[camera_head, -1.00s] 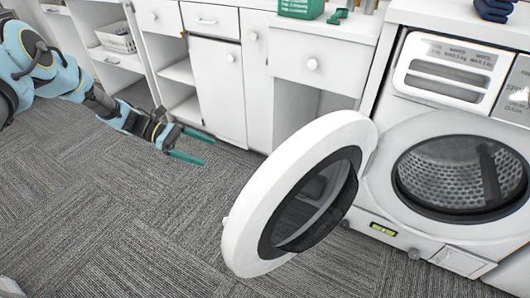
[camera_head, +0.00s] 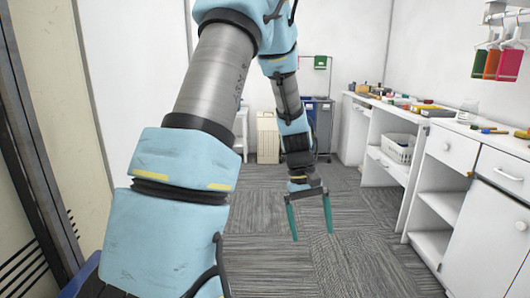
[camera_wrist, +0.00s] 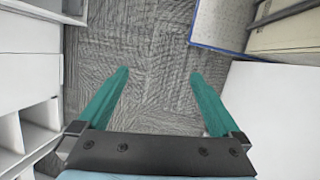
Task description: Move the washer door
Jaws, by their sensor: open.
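My gripper (camera_head: 310,217) hangs down over the grey carpet in the middle of the head view. Its two green fingers are spread wide with nothing between them. In the wrist view my gripper (camera_wrist: 160,85) also shows open and empty above bare carpet. The washer and its round door are in neither view now.
White cabinets (camera_head: 459,148) with drawers and open shelves line the right side, with a white basket (camera_head: 398,150) on a shelf. A beige box (camera_head: 268,138) and dark bins (camera_head: 321,118) stand at the back. Carpet (camera_head: 340,255) between the arm and the cabinets is clear.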

